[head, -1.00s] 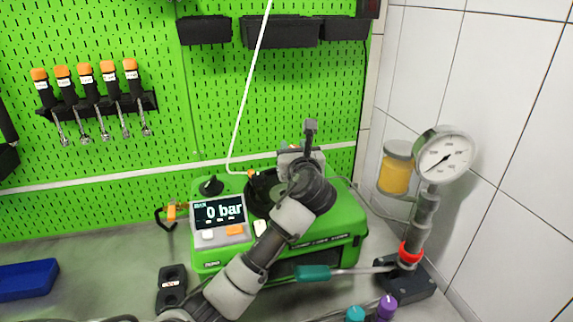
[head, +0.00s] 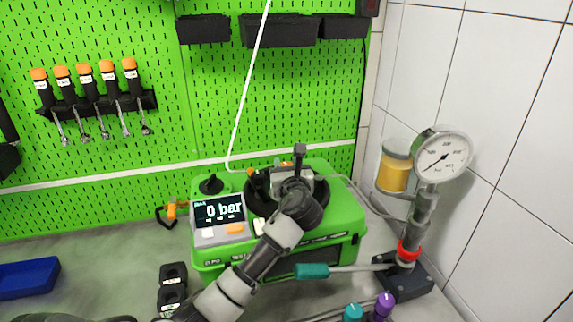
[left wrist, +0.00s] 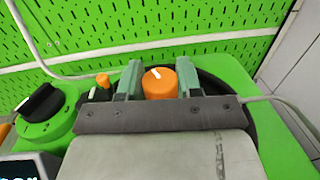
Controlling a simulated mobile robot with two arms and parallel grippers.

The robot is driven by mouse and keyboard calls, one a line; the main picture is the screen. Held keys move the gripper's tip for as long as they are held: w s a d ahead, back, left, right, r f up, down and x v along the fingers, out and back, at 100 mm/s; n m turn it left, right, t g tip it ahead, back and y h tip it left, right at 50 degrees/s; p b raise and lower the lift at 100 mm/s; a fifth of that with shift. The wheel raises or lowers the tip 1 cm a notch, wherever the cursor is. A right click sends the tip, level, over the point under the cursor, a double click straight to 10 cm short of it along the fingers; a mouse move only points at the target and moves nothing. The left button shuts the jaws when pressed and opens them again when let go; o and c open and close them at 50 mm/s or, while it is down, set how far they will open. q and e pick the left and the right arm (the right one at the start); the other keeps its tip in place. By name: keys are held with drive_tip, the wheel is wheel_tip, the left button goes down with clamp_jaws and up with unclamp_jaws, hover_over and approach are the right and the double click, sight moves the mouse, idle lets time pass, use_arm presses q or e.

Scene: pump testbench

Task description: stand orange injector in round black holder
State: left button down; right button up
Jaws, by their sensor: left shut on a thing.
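The orange injector (left wrist: 160,84) is between the green-grey fingertips of my left gripper (left wrist: 159,80), which is shut on it. Only its round orange top with a white mark shows; its lower part is hidden. In the head view a bit of orange (head: 287,164) shows at the gripper, which is over the back of the green tester. The round black holder (head: 257,207) is a wide dark ring on the tester, partly covered by my gripper and arm. Its rim (left wrist: 246,108) shows right of the gripper in the left wrist view. I cannot tell whether the injector touches it.
The green tester (head: 340,222) has a "0 bar" display (head: 218,210) and a black knob (head: 211,184). A white hose (head: 246,105) hangs beside the holder. A hand pump with gauge (head: 441,155) stands right. A black two-hole block (head: 172,285) and blue tray (head: 28,280) are left.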

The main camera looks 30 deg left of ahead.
use_arm(q)
drive_tip(key=c, duration=0.8)
unclamp_jaws()
drive_tip(key=shift+o, duration=0.2)
drive_tip(key=shift+r, duration=0.1)
drive_tip(key=shift+s+d+r, duration=0.1)
drive_tip(key=shift+r, duration=0.15)
drive_tip(key=p+v, duration=0.5)
drive_tip(key=v, duration=0.6)
drive_tip(key=shift+r+p, duration=0.1)
drive_tip(key=shift+p, duration=0.3)
drive_tip(key=shift+s+d, duration=0.25)
drive_tip(key=shift+s, duration=0.05)
